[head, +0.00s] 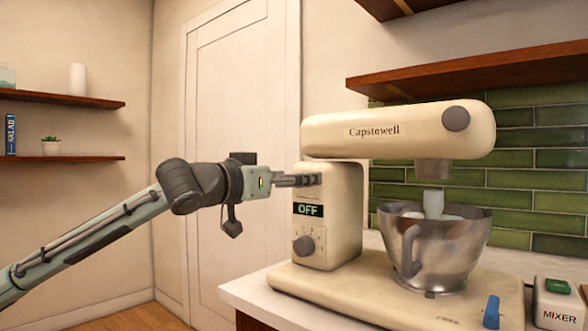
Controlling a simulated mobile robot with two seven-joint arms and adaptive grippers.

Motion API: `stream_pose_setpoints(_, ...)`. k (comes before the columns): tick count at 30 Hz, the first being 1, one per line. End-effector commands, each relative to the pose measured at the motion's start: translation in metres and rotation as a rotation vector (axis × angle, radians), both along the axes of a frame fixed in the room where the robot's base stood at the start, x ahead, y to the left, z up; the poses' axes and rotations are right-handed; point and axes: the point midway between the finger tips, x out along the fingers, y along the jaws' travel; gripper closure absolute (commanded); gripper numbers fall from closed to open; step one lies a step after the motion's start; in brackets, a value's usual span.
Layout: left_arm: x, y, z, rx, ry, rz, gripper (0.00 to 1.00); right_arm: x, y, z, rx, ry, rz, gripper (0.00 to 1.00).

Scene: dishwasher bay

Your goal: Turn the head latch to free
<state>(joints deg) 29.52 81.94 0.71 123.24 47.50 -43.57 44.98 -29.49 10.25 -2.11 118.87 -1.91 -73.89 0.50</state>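A cream stand mixer (334,205) marked Capstowell stands on the counter, its head (400,128) level over a metal bowl (440,250). My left gripper (314,180) comes in from the left, with its fingertips at the upper column, just above the OFF display (308,210). The fingers are seen side-on, so their gap and any contact are unclear. No latch can be made out clearly; the fingertips cover part of the column there. My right gripper is out of view.
A grey dial (303,245) sits below the display, and a round grey knob (456,118) on the head. A blue lever (491,312) is at the base's front right. A box marked MIXER (557,303) is at right. A wooden shelf (470,72) hangs above.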

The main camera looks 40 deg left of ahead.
Motion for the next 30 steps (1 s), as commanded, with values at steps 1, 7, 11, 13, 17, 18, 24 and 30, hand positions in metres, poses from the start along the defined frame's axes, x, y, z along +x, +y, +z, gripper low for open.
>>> stream_pose_setpoints(1, 0.0012, -0.0003, 0.0013, 0.0, 0.0, 0.0, 0.29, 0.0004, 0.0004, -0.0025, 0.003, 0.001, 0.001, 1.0)
stream_pose_setpoints(7, 0.0026, -0.0007, -0.0003, 0.001, 0.0, 0.0, 0.29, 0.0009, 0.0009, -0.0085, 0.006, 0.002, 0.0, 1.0)
stream_pose_setpoints(11, 0.0024, -0.0008, -0.0005, 0.001, 0.0, -0.001, 0.29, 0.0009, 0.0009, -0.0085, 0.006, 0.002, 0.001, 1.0)
stream_pose_setpoints(13, 0.0024, -0.0008, -0.0004, 0.001, 0.0, -0.001, 0.34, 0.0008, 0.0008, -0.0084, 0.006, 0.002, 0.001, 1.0)
stream_pose_setpoints(17, 0.0023, -0.0009, -0.0003, 0.001, 0.0, -0.001, 0.5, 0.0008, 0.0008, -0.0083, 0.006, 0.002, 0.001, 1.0)
stream_pose_setpoints(18, 0.0023, -0.0009, -0.0003, 0.001, 0.0, -0.001, 0.55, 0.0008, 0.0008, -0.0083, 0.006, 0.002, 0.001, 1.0)
stream_pose_setpoints(24, 0.0023, -0.0009, -0.0003, 0.001, 0.0, -0.001, 0.79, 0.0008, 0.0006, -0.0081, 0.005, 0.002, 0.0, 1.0)
stream_pose_setpoints(30, 0.0023, -0.0009, -0.0002, 0.015, -0.001, -0.001, 0.79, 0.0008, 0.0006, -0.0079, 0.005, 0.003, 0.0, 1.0)
